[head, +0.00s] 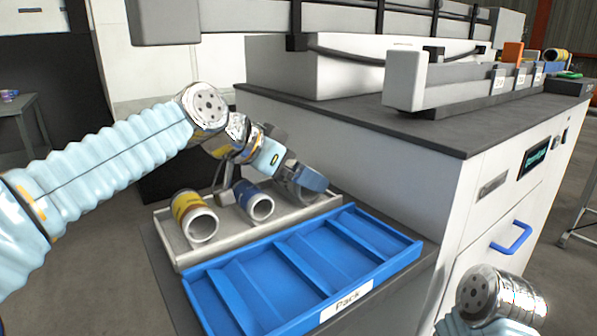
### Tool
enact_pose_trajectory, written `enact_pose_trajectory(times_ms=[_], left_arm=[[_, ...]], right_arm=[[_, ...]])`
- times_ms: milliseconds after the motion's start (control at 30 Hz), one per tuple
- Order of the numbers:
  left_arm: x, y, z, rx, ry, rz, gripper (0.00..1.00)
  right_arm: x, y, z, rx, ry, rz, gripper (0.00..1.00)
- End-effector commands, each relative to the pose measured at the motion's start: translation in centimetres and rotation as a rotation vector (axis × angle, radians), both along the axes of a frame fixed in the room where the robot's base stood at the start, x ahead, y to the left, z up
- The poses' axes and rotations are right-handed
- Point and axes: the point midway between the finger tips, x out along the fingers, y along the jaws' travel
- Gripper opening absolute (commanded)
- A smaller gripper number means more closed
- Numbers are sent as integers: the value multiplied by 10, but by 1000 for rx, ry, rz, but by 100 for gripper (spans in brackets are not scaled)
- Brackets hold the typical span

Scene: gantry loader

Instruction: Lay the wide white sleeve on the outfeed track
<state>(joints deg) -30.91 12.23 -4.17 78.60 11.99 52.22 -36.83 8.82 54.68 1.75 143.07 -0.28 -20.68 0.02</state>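A wide, pale, ring-ended sleeve (302,194) lies at the right end of the grey tray (168,238). It is partly hidden by my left gripper (290,177), which reaches down over it from the upper left. Whether the fingers touch or grip it is unclear. A blue sleeve (260,207) and a larger yellow sleeve (196,217) lie to its left in the same tray. A long pale track (455,95) with small labelled blocks runs along the bench top; I cannot tell if it is the outfeed track. My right gripper is out of view.
A blue divided tray labelled Pack (300,268) stands in front of the grey tray, its compartments empty. The white machine cabinet (400,190) with a dark top rises behind and to the right. An orange block (512,53) and a yellow-and-blue sleeve (556,55) show far right.

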Motion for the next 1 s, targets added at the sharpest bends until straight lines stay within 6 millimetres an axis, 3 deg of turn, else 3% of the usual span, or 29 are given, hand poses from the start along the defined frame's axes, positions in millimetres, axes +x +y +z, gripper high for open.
enact_pose_trajectory(times_ms=[500, 833, 1000], left_arm=[[-47, 67, 62, -2, -4, 2, 100], [-53, 74, 96, -1, -2, 1, 100], [-53, 74, 110, -2, -3, 0, 100]], right_arm=[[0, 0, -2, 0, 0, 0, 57], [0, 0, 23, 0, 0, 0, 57], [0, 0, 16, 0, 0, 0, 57]])
